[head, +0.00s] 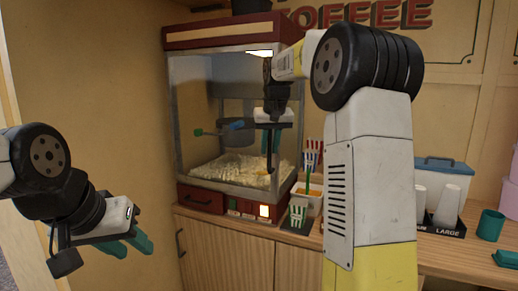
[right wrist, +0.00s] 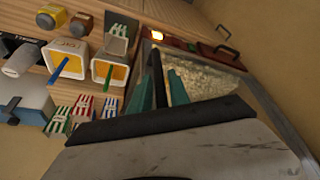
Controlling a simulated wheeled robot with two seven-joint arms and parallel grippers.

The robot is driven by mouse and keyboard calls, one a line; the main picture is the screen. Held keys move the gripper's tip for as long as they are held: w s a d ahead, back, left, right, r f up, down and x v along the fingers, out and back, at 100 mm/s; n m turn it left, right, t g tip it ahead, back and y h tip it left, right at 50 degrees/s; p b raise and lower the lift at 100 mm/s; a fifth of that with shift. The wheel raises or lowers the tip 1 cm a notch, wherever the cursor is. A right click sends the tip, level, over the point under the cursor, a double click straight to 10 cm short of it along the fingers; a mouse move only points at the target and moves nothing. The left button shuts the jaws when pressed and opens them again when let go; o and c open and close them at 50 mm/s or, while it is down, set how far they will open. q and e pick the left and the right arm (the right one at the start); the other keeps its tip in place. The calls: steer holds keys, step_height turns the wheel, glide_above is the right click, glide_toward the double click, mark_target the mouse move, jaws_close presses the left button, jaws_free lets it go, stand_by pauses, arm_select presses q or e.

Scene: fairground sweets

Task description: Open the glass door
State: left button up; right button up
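The popcorn machine (head: 222,200) stands on the counter, a glass-sided case with a red top and base. Its glass door (head: 205,95) looks closed, though its edges are hard to make out. My right gripper (head: 270,145) is at the door's front. In the right wrist view its teal fingers (right wrist: 162,90) lie on both sides of a dark upright bar, seemingly the door handle (right wrist: 157,70). Whether they press on it is unclear. My left gripper (head: 125,245) is open and empty at the lower left, away from the machine.
Striped cartons (head: 298,214) stand right of the machine. The wrist view shows sauce tubs (right wrist: 68,58) beside the machine.

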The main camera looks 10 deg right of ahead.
steer(key=shift+w+f, duration=0.1)
steer(key=shift+f, duration=0.25)
jaws_close()
stand_by(1.2)
